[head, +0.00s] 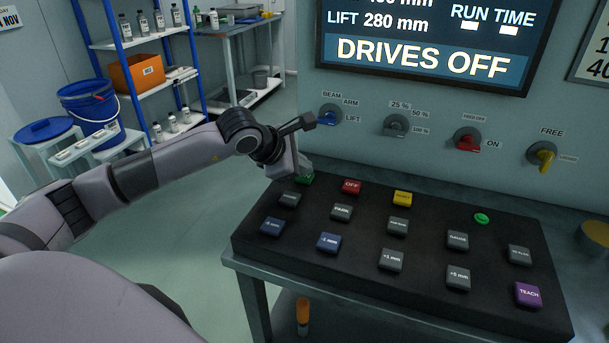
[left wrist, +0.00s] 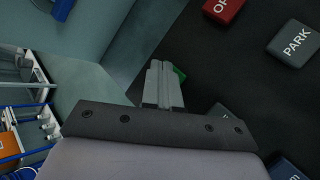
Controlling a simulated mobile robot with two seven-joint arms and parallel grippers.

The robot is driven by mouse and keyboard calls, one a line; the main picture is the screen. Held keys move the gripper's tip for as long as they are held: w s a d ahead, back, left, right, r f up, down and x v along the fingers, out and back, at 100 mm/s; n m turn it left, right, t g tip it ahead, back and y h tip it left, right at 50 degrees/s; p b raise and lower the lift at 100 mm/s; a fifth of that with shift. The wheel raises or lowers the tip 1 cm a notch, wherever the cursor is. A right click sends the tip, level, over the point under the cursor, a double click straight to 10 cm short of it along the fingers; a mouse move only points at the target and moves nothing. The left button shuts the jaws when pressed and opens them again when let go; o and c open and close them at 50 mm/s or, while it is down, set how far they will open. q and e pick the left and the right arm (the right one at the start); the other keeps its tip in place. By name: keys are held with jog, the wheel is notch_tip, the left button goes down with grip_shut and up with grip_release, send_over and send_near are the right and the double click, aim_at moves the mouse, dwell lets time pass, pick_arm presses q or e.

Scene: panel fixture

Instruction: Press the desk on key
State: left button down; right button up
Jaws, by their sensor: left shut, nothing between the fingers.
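A green key (head: 305,179) sits at the far left corner of the black key desk (head: 330,270); its label cannot be read. My left gripper (head: 301,167) is shut and empty, its fingertips right over this key and hiding part of it. In the left wrist view the shut fingers (left wrist: 162,68) cover most of the green key (left wrist: 180,74), with only an edge showing beside the tips. I cannot tell whether they touch it. The red OFF key (head: 351,187) is just to its right. The wall display (head: 425,55) reads DRIVES OFF. My right gripper is not in view.
A yellow key (head: 402,198), grey PARK key (head: 341,212), blue keys (head: 329,242) and purple TEACH key (head: 528,294) share the desk. A round green lamp or button (head: 481,218) is at the right. Rotary switches (head: 467,140) line the wall behind. Shelving (head: 140,60) stands back left.

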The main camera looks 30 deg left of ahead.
aim_at(302, 177)
pick_arm(q)
jog(key=shift+f, duration=0.15)
dwell(0.3)
jog(key=shift+r+p, duration=0.35)
jog(key=shift+r, duration=0.5)
jog(key=shift+r+p, duration=1.45)
jog(key=shift+r, duration=1.15)
jog(key=shift+f, duration=0.1)
